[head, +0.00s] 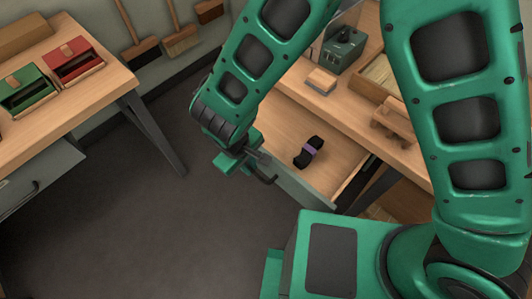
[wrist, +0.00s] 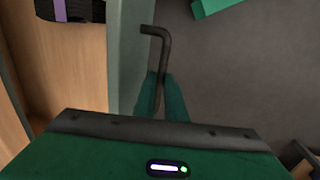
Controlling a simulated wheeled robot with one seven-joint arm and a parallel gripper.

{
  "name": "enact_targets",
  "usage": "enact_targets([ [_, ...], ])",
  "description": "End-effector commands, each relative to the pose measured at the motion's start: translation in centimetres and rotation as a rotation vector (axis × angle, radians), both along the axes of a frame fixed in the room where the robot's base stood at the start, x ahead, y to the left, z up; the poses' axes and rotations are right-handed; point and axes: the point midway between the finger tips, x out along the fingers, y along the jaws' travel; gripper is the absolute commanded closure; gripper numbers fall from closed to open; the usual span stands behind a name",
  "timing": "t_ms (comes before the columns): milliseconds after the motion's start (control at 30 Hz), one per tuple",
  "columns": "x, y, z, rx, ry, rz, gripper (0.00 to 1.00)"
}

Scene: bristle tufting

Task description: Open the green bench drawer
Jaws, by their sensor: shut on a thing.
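The green bench drawer stands pulled out from the bench at the right of the head view, with its grey-green front (head: 302,189) facing lower left. Its wooden inside shows. A dark bent bar handle (head: 266,176) is on the front and also shows in the wrist view (wrist: 157,38). My gripper (head: 248,161) is at the handle, outside the drawer front. In the wrist view my gripper (wrist: 161,95) has its fingers closed around the bar; the gripped stretch is partly hidden. A black thing with a purple band (head: 309,151) lies in the drawer.
The bench above the drawer holds a green box (head: 343,50), a small block (head: 321,81) and a wooden piece (head: 393,122). Another bench (head: 85,93) at left carries a green caddy (head: 27,88) and a red caddy (head: 73,60). Dark floor (head: 150,225) between is clear.

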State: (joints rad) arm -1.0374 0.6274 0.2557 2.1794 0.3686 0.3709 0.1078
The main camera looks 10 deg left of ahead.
Motion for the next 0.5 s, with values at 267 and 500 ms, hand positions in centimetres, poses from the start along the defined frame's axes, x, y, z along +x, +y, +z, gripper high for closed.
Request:
enact_targets([
  [267,-1.4,1.5,0.1,0.003,-0.001,-0.004,1.00],
  [500,-1.4,1.7,0.1,0.005,-0.002,-0.009,1.00],
])
